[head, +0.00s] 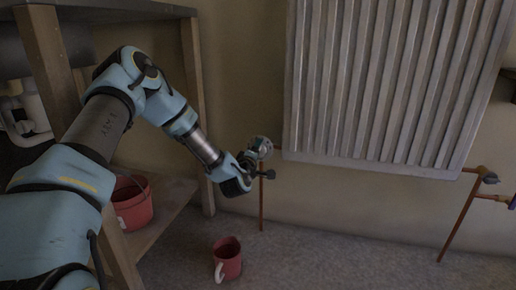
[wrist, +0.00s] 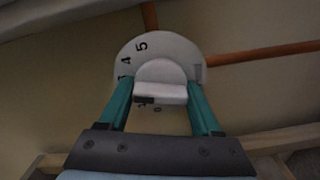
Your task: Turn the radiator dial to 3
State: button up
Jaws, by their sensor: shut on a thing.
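The radiator dial (wrist: 160,42) is a pale round disc with a raised knob in the middle. In the wrist view, 5 and 4 show clearly at its upper left, a partly hidden figure shows at the left edge, and small dark figures show below the knob. A dark mark sits at the knob's lower left edge; I cannot tell which number it points to. My gripper (wrist: 158,88) has its two teal fingers shut on the knob, one on each side. In the head view, the dial (head: 262,144) is partly hidden behind my gripper (head: 256,155).
A white ribbed radiator (head: 385,80) hangs on the wall right of the dial. Copper pipes (head: 262,205) run by it. A wooden shelf unit (head: 196,110) with a red bucket (head: 133,205) stands left. A red mug (head: 229,258) stands on the floor below.

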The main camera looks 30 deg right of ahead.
dwell(0.4)
jog(key=o, duration=1.3)
jog(key=shift+a, duration=0.1)
jog(key=p+v, duration=0.3)
jog(key=v, duration=0.7)
jog(key=shift+s+a, duration=0.25)
jog(key=shift+s, duration=0.05)
